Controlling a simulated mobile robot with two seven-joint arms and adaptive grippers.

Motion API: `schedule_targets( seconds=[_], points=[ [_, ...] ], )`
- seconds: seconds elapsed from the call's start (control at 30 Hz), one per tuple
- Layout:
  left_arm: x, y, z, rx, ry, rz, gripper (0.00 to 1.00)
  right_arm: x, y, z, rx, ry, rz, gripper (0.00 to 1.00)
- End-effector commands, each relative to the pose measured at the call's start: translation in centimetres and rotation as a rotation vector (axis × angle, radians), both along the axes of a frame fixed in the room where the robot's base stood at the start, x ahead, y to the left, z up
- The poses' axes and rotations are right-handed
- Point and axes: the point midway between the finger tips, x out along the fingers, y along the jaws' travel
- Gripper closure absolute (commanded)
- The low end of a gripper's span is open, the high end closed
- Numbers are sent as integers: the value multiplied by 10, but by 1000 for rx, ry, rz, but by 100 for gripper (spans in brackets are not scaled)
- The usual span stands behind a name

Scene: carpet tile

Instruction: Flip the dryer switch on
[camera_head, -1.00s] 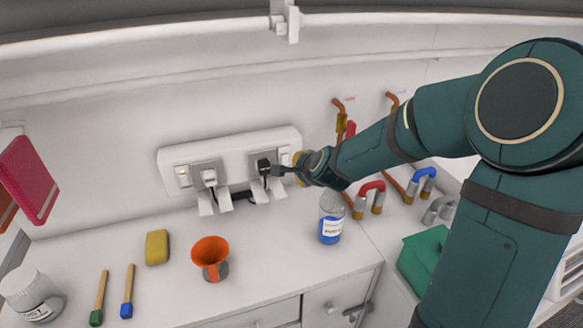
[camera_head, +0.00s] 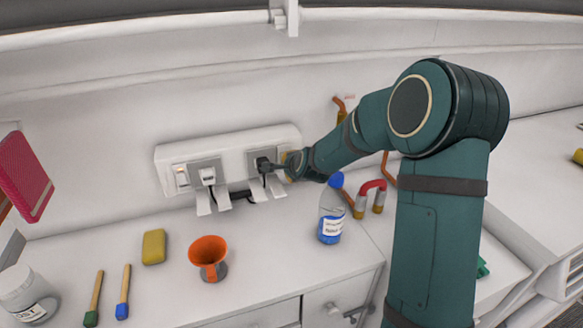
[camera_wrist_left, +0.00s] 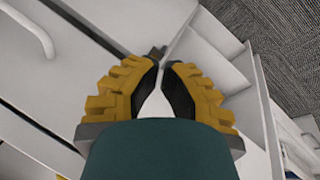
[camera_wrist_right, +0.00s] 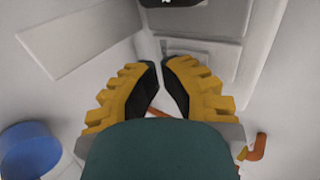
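A white outlet panel (camera_head: 228,150) is mounted on the back wall, with two grey socket plates. A white plug (camera_head: 208,176) sits in the left socket and a black plug (camera_head: 263,165) in the right one. A small switch (camera_head: 181,173) with an orange mark is at the panel's left end. My right gripper (camera_head: 289,166) is at the panel's right end, partly hiding it. In the right wrist view its fingers (camera_wrist_right: 158,66) are shut and empty, just below a pale switch plate (camera_wrist_right: 200,55); contact is unclear. My left gripper (camera_wrist_left: 162,66) is shut and empty, above drawer fronts.
A blue-capped bottle (camera_head: 331,212) stands under my right forearm; its cap (camera_wrist_right: 32,148) shows in the right wrist view. An orange funnel (camera_head: 208,255), yellow sponge (camera_head: 154,247), two brushes and a white jar (camera_head: 27,292) are on the counter. Pipes (camera_head: 372,190) are at right.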

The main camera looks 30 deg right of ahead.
Motion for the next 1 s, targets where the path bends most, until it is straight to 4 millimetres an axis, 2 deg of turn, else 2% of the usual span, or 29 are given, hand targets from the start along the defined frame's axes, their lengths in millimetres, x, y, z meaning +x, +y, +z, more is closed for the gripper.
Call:
schedule_targets(
  seconds=[0.27,0.6,0.7,1.0],
  points=[
    [-1,0,-5,0,2,-2,100,1,0,-1,-2,-7,0,100],
    [-11,-3,-50,-5,26,-21,100,8,-3,-8,-20,-84,-1,100],
    [-11,-2,-41,-4,25,-20,100,8,-2,-3,-19,-79,-1,100],
    [-10,-2,-37,-4,24,-19,100,8,-2,3,-20,-81,-1,100]
  ],
)
